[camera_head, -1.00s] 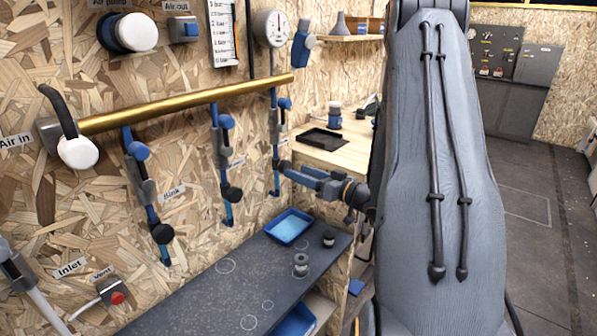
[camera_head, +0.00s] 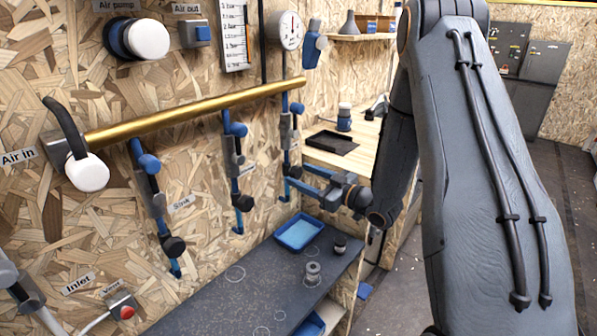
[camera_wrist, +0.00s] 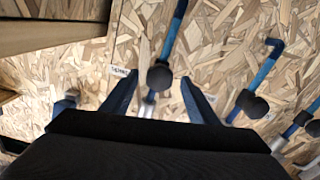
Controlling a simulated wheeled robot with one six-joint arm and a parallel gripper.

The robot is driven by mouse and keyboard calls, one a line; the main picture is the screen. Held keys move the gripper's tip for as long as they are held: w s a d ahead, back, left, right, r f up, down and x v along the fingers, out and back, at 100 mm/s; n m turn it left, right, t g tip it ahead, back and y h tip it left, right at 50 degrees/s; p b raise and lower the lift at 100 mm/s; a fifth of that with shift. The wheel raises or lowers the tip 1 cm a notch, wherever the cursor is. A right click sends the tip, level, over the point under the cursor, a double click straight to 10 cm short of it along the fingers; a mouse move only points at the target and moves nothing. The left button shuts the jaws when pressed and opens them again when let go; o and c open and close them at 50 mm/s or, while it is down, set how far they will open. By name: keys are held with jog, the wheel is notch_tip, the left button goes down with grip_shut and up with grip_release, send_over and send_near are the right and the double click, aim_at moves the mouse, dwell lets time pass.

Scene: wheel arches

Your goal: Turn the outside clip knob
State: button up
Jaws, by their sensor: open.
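Three blue pipes with clips hang from a brass pipe; several carry a blue knob above and a black knob below. I cannot read which one is labelled outside. My gripper (camera_head: 287,180) is open at the lower part of the right-hand pipe (camera_head: 285,97) in the head view. In the wrist view, my gripper (camera_wrist: 158,80) has its fingers apart, with a round black knob (camera_wrist: 160,76) on a blue pipe between them. I cannot tell whether the fingers touch it.
The brass pipe (camera_head: 195,112) crosses the chipboard wall above the clips. Below is a dark bench (camera_head: 215,305) with a blue tray (camera_head: 299,232) and small metal parts (camera_head: 312,273). A wooden table (camera_head: 345,158) stands behind my wrist. Open floor is at the right.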

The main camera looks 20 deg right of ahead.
aim_at(299, 174)
jog(key=shift+x, duration=1.65)
jog(key=c, duration=1)
jog(key=shift+m+p, duration=0.65)
jog(key=shift+m, duration=0.85)
jog(key=shift+c, duration=0.2)
jog(key=o, duration=1)
jog(key=shift+o, duration=0.2)
